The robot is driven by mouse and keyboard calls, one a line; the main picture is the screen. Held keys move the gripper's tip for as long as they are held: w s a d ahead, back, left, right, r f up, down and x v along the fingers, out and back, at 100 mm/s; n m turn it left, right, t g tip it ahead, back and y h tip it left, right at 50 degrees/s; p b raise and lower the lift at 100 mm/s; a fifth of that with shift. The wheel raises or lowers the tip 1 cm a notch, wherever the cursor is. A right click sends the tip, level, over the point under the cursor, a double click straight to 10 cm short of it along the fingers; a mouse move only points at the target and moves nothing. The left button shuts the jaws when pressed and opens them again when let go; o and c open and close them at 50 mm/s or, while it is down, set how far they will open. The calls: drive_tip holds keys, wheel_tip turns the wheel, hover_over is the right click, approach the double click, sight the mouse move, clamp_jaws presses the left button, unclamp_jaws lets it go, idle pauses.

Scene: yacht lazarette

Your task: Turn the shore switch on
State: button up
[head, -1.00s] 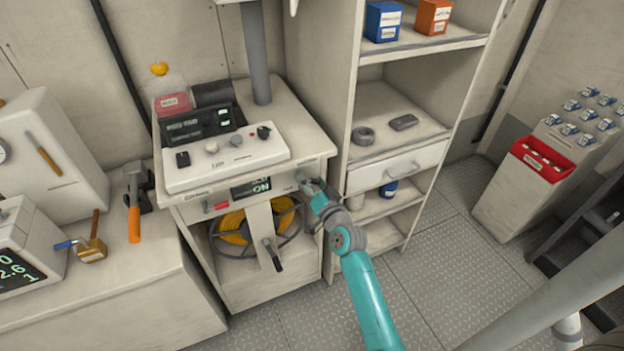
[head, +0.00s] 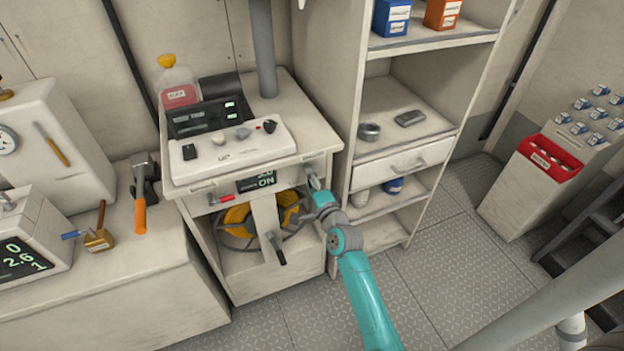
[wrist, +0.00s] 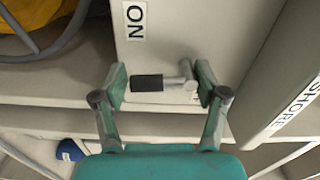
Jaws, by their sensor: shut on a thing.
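The shore switch shows in the wrist view as a lever with a black grip (wrist: 147,84) and a pale metal pivot (wrist: 186,74). The grip points left in that picture, below a label reading ON. A SHORE label (wrist: 297,102) is on the panel edge at right. My gripper (wrist: 161,84) is shut on the lever, one finger at the grip's end and the other by the pivot. In the head view my gripper (head: 322,198) is at the cabinet's right front, just below the switch (head: 312,178). Fingertip contact is too small to see there.
A shelf unit with a drawer (head: 405,165) stands close on the right. Floor (head: 440,270) is open at right.

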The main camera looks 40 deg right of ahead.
drive_tip(key=shift+f+m, duration=0.15)
drive_tip(key=shift+m, duration=0.45)
drive_tip(key=shift+a, duration=0.1)
drive_tip(key=o, duration=1.1)
drive_tip(key=shift+f, duration=0.1)
drive_tip(key=v, duration=1.2)
